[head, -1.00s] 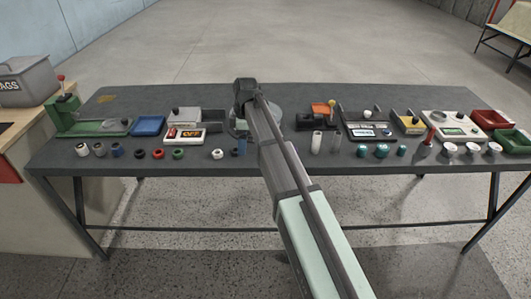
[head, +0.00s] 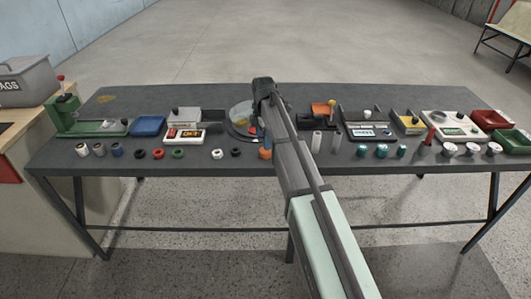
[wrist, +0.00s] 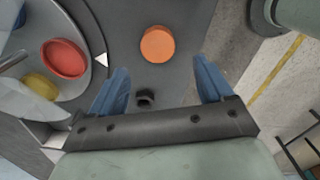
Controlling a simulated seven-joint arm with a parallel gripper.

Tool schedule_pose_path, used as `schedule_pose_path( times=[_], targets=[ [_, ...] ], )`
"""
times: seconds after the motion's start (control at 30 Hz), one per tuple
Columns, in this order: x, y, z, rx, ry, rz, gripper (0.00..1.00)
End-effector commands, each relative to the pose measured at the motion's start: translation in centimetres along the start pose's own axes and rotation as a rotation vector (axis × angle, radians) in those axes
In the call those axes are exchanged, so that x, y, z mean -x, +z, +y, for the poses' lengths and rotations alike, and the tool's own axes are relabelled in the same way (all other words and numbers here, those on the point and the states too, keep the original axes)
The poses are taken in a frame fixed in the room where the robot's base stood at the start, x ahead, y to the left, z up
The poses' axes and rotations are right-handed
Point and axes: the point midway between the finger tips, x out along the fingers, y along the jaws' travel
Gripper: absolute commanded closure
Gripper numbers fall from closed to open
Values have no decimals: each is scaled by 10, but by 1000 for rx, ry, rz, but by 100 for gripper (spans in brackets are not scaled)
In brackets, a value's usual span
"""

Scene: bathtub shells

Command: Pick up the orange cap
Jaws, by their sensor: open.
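The orange cap (head: 265,154) sits on the dark table near its front edge, partly beside my arm in the head view. In the wrist view the orange cap (wrist: 157,44) is a round disc beyond the fingertips, roughly midway between them sideways. My gripper (wrist: 161,80) is open, its two blue fingers apart with nothing held. The cap and fingers look apart. In the head view my gripper (head: 260,123) is largely hidden by my arm.
A round tray (wrist: 103,65) with a red disc (wrist: 64,58) and a yellow disc (wrist: 40,87) lies left of the cap. A small black ring (wrist: 146,97) lies between the fingers in view.

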Motion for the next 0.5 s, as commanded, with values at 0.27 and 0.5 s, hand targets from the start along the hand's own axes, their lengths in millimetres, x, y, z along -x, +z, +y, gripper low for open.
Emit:
schedule_pose_path(
  times=[0.27, 0.5],
  targets=[
    [-12, 1, 0, -1, 0, 0, 20],
    [-40, 4, 2, 0, -1, 0, 20]
  ],
)
